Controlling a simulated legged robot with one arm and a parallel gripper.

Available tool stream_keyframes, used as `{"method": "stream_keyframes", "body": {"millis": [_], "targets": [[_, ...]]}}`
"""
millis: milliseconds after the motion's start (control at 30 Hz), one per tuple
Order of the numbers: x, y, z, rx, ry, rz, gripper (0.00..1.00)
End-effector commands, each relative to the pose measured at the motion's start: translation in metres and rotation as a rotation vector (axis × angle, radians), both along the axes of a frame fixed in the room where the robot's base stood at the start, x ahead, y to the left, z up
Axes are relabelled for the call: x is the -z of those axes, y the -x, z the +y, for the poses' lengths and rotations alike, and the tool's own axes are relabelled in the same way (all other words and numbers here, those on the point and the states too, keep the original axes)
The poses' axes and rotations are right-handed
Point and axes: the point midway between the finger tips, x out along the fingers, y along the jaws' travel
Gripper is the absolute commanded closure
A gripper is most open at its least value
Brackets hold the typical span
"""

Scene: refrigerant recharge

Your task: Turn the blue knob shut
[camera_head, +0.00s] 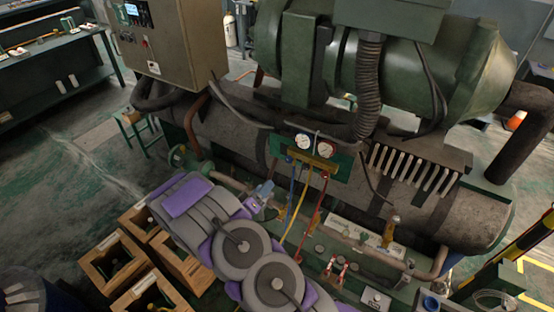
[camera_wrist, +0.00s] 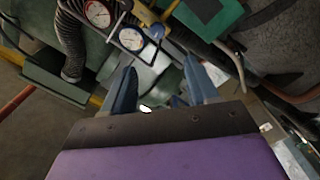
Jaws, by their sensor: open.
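The gauge manifold (camera_head: 310,160), with two round white gauges, is on the front of the green machine in the head view. A small blue part, seemingly the blue knob (camera_head: 289,159), shows at its left end. In the wrist view the gauges (camera_wrist: 131,39) are at the upper left, and a blue piece (camera_wrist: 174,12) shows near the top beside yellow parts; I cannot tell whether it is the knob or a hose. My gripper (camera_wrist: 160,72) is open, with nothing visible between its fingers. In the head view my gripper (camera_head: 266,188) is below and left of the manifold, apart from it.
Blue, yellow and red hoses (camera_head: 318,205) hang from the manifold close to my gripper's right. A green valve wheel (camera_head: 178,156) and a pipe are at its left. Wooden crates (camera_head: 115,262) stand on the floor at lower left.

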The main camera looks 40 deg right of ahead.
Motion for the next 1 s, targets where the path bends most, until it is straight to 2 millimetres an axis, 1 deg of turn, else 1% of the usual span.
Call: {"method": "stream_keyframes", "body": {"millis": [100,267,1000], "targets": [[0.0,0.001,-0.005,0.007,0.015,0.006,0.41],[0.0,-0.004,-0.019,0.007,0.015,0.004,0.41],[0.0,-0.043,-0.115,0.008,0.014,0.004,0.41]]}}
